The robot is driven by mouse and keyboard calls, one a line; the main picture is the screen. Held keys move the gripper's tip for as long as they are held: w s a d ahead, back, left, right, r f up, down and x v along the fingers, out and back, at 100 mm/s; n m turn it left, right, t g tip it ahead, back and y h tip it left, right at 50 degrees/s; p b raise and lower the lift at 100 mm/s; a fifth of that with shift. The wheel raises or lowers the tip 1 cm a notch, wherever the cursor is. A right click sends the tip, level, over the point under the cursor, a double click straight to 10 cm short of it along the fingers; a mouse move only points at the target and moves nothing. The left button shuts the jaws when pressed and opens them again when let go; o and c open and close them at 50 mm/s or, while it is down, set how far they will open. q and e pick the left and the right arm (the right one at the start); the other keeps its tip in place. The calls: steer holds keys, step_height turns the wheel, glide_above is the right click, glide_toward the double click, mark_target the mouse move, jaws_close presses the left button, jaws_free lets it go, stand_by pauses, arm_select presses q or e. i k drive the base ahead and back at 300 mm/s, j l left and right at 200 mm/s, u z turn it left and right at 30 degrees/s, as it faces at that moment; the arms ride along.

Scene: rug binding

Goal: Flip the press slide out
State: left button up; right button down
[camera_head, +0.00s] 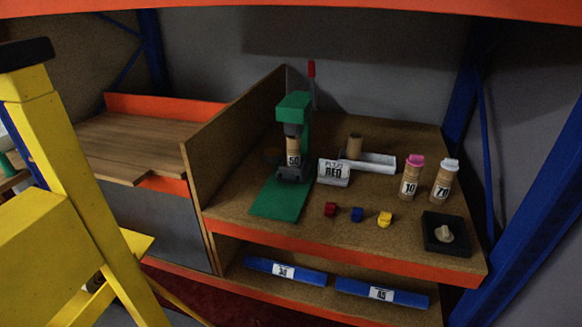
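The green press (297,103) stands on the cork-coloured bench near the wooden divider, with a red-tipped lever (311,70) rising behind it. A dark grey holder (293,175) sits low under the press head, and I take it to be the press slide. A tan tube labelled 50 (293,152) stands upright in it, directly below the head. A flat green plate (279,199) extends from the press toward the bench front. Neither of my grippers shows in the head view.
A sign (334,172) and a white tray (372,163) are right of the press. Red (330,209), blue (357,214) and yellow (385,219) pieces lie in front. Tubes 10 (410,182) and 70 (443,184) and a black tray (431,238) are further right. A yellow frame fills the left.

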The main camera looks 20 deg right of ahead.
mark_target(285, 173)
steer(key=i+l+u, duration=0.25)
steer(key=i, duration=0.25)
steer(key=i+l+u, duration=0.25)
steer(key=i+l, duration=0.2)
